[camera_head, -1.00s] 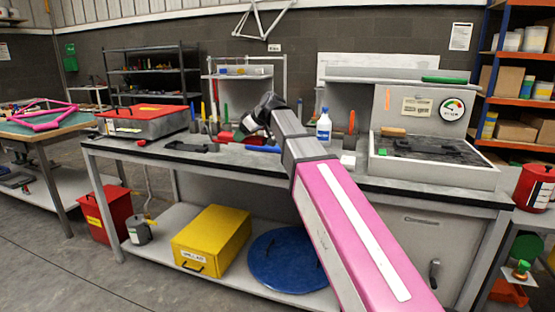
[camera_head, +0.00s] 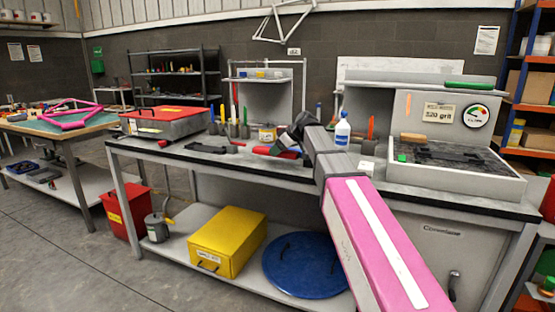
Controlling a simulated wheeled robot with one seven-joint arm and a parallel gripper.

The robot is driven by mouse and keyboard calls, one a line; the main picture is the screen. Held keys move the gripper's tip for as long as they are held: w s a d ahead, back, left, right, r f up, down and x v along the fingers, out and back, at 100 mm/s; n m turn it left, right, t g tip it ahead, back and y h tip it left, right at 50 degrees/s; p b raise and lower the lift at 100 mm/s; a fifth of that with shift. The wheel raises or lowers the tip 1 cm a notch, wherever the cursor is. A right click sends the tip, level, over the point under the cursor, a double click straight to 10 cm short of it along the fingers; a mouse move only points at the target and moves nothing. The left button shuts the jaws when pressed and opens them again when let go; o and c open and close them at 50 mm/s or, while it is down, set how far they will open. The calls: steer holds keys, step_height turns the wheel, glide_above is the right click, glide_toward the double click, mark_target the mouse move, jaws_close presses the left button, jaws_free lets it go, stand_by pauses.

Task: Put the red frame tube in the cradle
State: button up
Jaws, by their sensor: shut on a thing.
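My gripper (camera_head: 288,143) is a small dark shape at the far end of my pink and grey arm, low over the workbench. The red frame tube (camera_head: 287,153) shows as a short red piece at the gripper's tip, and the gripper is shut on it. Part of the tube is hidden by the gripper. A low black holder (camera_head: 228,148), perhaps the cradle, lies on the benchtop to the left of the gripper. Whether the tube touches the bench I cannot tell.
A red-lidded grey case (camera_head: 165,121) stands at the bench's left. Upright tools and a yellow-labelled can (camera_head: 267,133) stand behind the gripper.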

mark_target(294, 151)
steer(key=shift+f, duration=2)
steer(key=o, duration=1)
steer(key=shift+f, duration=0.1)
steer(key=v, duration=1.1)
steer(key=shift+s+d+r, duration=0.1)
steer(key=shift+d+r, duration=0.1)
steer(key=shift+r, duration=0.1)
steer(key=shift+o, duration=0.5)
steer(key=shift+w+a+f, duration=0.25)
steer(key=shift+w+a, duration=0.1)
steer(key=shift+w, duration=0.05)
steer(key=shift+s+x, duration=0.15)
steer(key=shift+x, duration=2.55)
steer(key=shift+s+x, duration=0.15)
steer(key=shift+x, duration=2.55)
